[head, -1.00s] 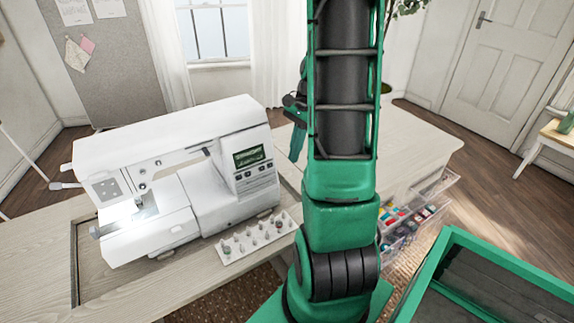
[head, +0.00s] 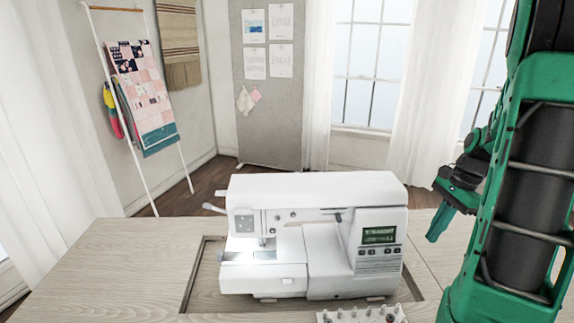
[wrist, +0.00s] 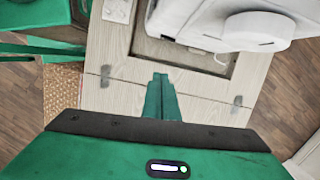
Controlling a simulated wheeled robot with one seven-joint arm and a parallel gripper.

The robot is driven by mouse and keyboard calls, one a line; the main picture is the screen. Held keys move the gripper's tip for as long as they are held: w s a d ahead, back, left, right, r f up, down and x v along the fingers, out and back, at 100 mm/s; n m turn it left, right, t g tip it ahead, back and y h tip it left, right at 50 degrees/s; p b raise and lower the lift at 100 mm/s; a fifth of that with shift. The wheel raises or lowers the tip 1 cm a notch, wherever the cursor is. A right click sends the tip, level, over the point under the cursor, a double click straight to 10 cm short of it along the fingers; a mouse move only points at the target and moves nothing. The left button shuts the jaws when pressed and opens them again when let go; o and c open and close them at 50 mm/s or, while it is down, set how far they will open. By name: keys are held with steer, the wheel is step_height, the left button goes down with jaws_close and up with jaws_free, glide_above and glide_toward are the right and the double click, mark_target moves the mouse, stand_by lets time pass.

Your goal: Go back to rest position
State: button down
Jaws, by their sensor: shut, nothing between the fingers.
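My gripper (head: 440,223) is at the right of the head view, raised above the right part of the table, beside the sewing machine. In the wrist view my gripper (wrist: 161,84) points down over the tabletop with its green fingers together and nothing between them. The white sewing machine (head: 330,236) stands in a recess of the pale wooden table (head: 95,262). It also shows at the top of the wrist view (wrist: 200,18). My arm fills the right edge of the head view and hides what lies behind it.
A white tray (head: 335,318) with several small pegs lies in front of the machine, cut off by the frame's edge. A pinboard (head: 267,120) and a rack with a patchwork quilt (head: 145,95) stand behind. The table's left part is clear.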

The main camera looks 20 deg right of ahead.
steer(key=shift+a, duration=0.1)
steer(key=s+a+r+n+h, duration=0.1)
steer(key=s+a+r+n, duration=0.1)
steer(key=s+a+n, duration=0.5)
steer(key=s+a+r+n+h, duration=0.1)
steer(key=s+a+r+n, duration=0.2)
steer(key=s+a+n, duration=0.3)
steer(key=s+a, duration=0.2)
steer(key=a, duration=0.1)
steer(key=shift+a+n+g+h, duration=0.3)
steer(key=shift+a+n, duration=0.05)
steer(key=shift+n, duration=0.05)
steer(key=shift+w+f, duration=0.25)
steer(key=shift+w, duration=0.4)
